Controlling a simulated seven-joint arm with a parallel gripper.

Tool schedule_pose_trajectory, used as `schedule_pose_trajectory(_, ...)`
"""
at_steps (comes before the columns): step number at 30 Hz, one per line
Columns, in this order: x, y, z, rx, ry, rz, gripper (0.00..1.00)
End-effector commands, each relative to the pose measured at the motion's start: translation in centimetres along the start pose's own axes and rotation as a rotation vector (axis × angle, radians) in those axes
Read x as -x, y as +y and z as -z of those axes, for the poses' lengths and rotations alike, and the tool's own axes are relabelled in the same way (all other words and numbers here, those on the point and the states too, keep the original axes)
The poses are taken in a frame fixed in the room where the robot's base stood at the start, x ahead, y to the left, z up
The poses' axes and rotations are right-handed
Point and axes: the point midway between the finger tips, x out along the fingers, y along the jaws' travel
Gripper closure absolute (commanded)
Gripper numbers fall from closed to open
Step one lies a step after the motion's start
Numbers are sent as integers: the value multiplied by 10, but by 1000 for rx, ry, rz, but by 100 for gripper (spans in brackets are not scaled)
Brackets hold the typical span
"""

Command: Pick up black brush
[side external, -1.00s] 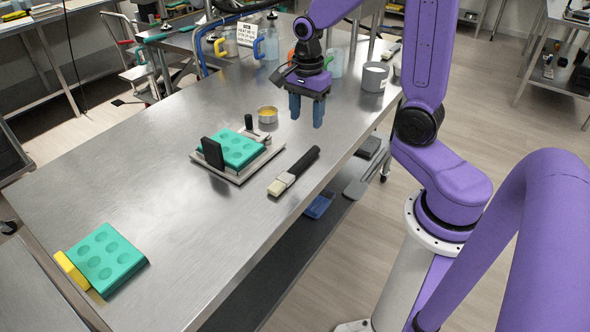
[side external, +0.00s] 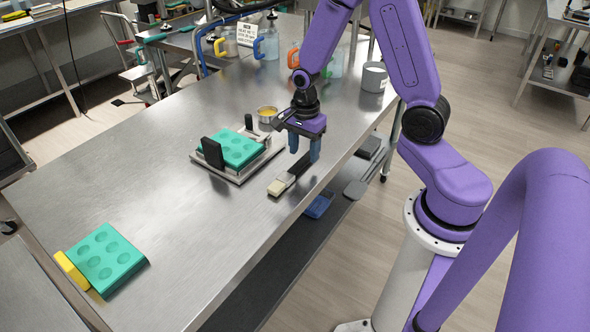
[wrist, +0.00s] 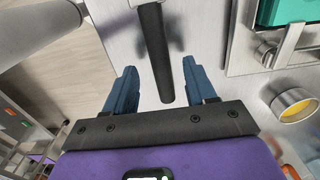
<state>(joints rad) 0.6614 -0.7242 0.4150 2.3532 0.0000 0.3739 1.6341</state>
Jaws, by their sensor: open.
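The black brush (side external: 288,175) lies on the steel table near its front edge. Its pale bristle end points to the lower left in the side view, and its black handle runs back toward my gripper. My gripper (side external: 304,152) is open and empty, with its blue fingers above the handle end. In the wrist view the brush handle (wrist: 153,50) reaches in between the two blue fingers of my gripper (wrist: 161,85), apart from both. The bristle end is out of the wrist view. The gripper hides part of the handle in the side view.
A metal stand (side external: 238,180) with a teal mold (side external: 238,147) and black upright blocks sits left of the brush. A small metal cup (side external: 267,112) stands behind it. Another teal mold (side external: 107,262) lies at the front left. The table edge is close to the brush.

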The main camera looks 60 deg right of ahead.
Motion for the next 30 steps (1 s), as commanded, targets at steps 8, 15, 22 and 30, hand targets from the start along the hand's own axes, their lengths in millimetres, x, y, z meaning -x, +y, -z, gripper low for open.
schedule_pose_trajectory(8, -23, 0, 0, 0, 0, -1, 44)
schedule_pose_trajectory(15, -24, -1, 0, 0, 0, 1, 44)
schedule_pose_trajectory(22, -24, 0, 0, 0, 0, 1, 100)
schedule_pose_trajectory(30, -24, -1, 0, 0, 0, 1, 100)
